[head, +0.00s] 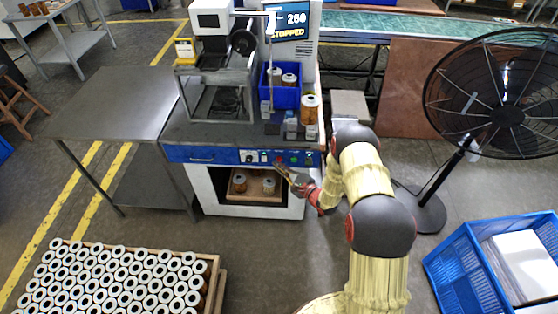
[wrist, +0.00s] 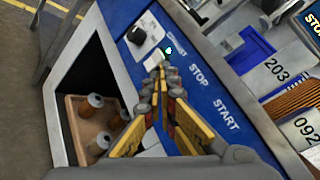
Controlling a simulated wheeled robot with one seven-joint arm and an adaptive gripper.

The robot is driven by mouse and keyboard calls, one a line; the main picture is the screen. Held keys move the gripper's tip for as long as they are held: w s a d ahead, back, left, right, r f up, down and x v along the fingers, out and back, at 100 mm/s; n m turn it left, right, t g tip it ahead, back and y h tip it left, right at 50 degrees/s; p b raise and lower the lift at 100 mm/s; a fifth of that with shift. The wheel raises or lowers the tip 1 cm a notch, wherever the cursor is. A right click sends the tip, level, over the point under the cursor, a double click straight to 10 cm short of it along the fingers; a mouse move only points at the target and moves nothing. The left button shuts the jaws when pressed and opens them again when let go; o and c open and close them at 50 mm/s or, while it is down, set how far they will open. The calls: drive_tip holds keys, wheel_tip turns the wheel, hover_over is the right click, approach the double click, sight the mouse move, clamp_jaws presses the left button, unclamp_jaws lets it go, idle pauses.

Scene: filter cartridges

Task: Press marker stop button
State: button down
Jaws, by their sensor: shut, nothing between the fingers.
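The marker's blue control panel (head: 215,154) runs along the front of the machine. A small red button (head: 279,158) and a green one (head: 307,160) show on it. In the wrist view the panel carries the printed words STOP (wrist: 199,75) and START (wrist: 227,119). My gripper (head: 281,168) is shut and empty, with its tips close to the panel just below the red button. In the wrist view my gripper (wrist: 162,72) points at the panel beside the STOP label. The fingers hide the stop button there, and I cannot tell whether they touch it.
A black knob (wrist: 137,34) and a small pale button (wrist: 168,50) lie near my fingertips. Below the panel is an open bay with a cartridge tray (head: 266,188). A fan (head: 505,115) stands right.

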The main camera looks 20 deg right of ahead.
drive_tip(key=s, duration=0.1)
drive_tip(key=s+a+p, duration=0.1)
drive_tip(key=s, duration=0.2)
drive_tip(key=shift+s+a, duration=0.3)
drive_tip(key=shift+s, duration=0.1)
idle(0.9)
